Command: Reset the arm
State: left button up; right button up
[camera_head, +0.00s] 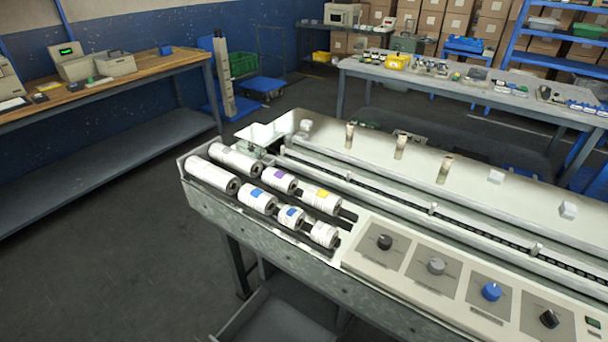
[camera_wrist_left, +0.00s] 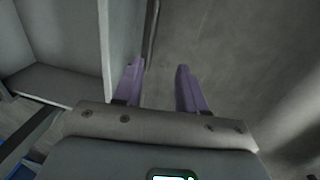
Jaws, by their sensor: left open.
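My left gripper (camera_wrist_left: 157,85) shows in the left wrist view. Its two purple fingers stand apart with nothing between them. Grey floor and a pale grey panel lie beyond the fingers. Neither arm shows in the head view, and my right gripper is in neither view.
The flow wrapper (camera_head: 470,212) fills the lower right of the head view. Several white rolls (camera_head: 212,175) lie in its left tray, and knobs (camera_head: 491,291) line its front panel. A wooden-topped bench (camera_head: 150,69) stands at left, a grey table (camera_head: 440,77) behind. Floor (camera_head: 90,250) at lower left is clear.

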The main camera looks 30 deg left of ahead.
pick_arm(q)
jog(key=s+a+r+m+g+y+p, duration=0.1)
jog(key=s+a+r+p, duration=0.25)
jog(key=s, duration=0.35)
notch_tip(320, 180, up, 6)
jog(key=a+m+y+p, duration=0.1)
jog(key=a+m+p, duration=0.1)
jog(key=a, duration=0.1)
jog(key=w+d+r+m+t+h+p, duration=0.1)
jog(key=d+r+m, duration=0.4)
jog(key=r, duration=0.6)
jog(key=w+d+r+m+t+p, duration=0.1)
jog(key=w+d+r+m+p, duration=0.15)
jog(key=d+r, duration=0.7)
jog(key=w+d+r+m+t+h, duration=0.1)
jog(key=d+r+m, duration=0.4)
jog(key=r, duration=0.7)
notch_tip(320, 180, up, 43)
jog(key=s+m+p, duration=0.2)
jog(key=m+p, duration=0.1)
jog(key=p, duration=3.5)
jog(key=shift+d+f, duration=0.15)
jog(key=shift+d, duration=0.3)
